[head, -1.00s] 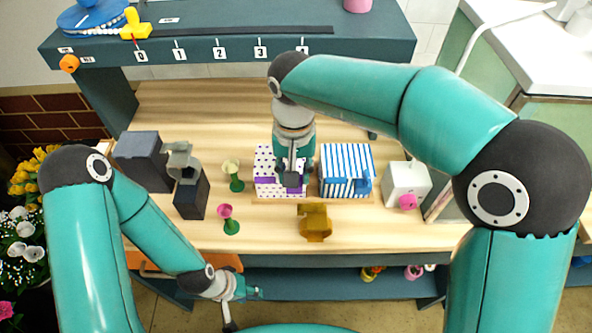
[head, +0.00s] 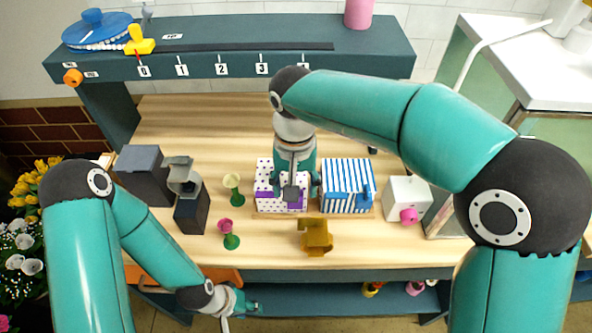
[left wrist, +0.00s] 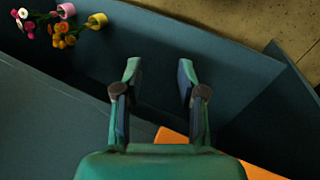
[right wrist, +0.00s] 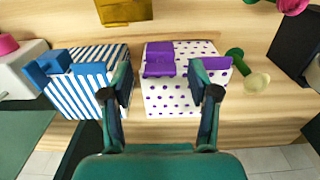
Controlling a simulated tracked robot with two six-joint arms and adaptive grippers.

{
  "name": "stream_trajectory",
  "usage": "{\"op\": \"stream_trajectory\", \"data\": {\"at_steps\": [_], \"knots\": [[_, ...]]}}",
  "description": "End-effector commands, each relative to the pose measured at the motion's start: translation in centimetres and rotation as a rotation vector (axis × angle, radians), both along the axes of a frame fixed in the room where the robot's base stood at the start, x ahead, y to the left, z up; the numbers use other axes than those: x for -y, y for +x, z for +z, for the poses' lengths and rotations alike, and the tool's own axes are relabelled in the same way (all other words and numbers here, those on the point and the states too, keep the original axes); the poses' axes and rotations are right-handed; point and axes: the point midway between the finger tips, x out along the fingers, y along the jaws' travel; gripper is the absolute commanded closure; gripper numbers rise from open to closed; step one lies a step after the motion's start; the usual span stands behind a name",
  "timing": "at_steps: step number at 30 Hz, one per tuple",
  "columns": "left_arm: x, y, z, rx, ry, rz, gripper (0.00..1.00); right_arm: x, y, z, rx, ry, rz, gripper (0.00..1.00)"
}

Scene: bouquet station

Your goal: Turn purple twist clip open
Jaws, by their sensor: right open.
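The purple twist clip (right wrist: 159,60) sits on the front of a white box with purple dots (right wrist: 180,98); it also shows in the head view (head: 297,197). A purple strip (right wrist: 213,63) lies beside it on the box, partly behind a finger. My right gripper (right wrist: 160,75) is open and empty above the dotted box, its fingers spread on either side of the clip in the right wrist view. I cannot tell whether they touch anything. My left gripper (left wrist: 160,70) is open and empty, low in front of the table in the head view (head: 252,304).
A blue-striped box with a blue clip (head: 347,188) stands right beside the dotted box. A brown-gold holder (head: 315,238) stands in front. A white box with a pink knob (head: 405,197) is at the right. Small flowers (head: 232,188) and dark blocks (head: 192,205) stand at the left.

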Motion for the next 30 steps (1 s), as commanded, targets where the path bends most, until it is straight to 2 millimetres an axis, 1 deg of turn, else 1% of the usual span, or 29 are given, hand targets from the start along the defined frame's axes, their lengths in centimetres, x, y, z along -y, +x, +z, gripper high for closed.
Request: {"op": "stream_trajectory", "data": {"at_steps": [5,15,18,21,24,30], "knots": [[0.0,0.0,0.0,0.0,0.0,0.0,0.6,-0.1,0.1,2.2,0.004,0.003,0.0,0.4],[0.0,0.0,0.0,0.0,0.0,0.0,0.6,-0.1,0.1,8.9,0.004,0.003,0.001,0.4],[0.0,0.0,0.0,0.0,0.0,0.0,0.6,-0.1,0.1,10.2,0.003,0.002,0.0,0.4],[0.0,0.0,0.0,-0.001,0.0,0.0,0.6,0.0,0.1,11.1,0.002,0.001,-0.001,0.4],[0.0,0.0,0.0,-0.001,0.0,0.0,0.6,0.0,0.1,11.5,0.001,0.001,0.0,0.4],[0.0,0.0,0.0,-0.001,0.0,0.0,0.6,0.0,0.1,11.6,0.0,0.001,0.0,0.4]]}}
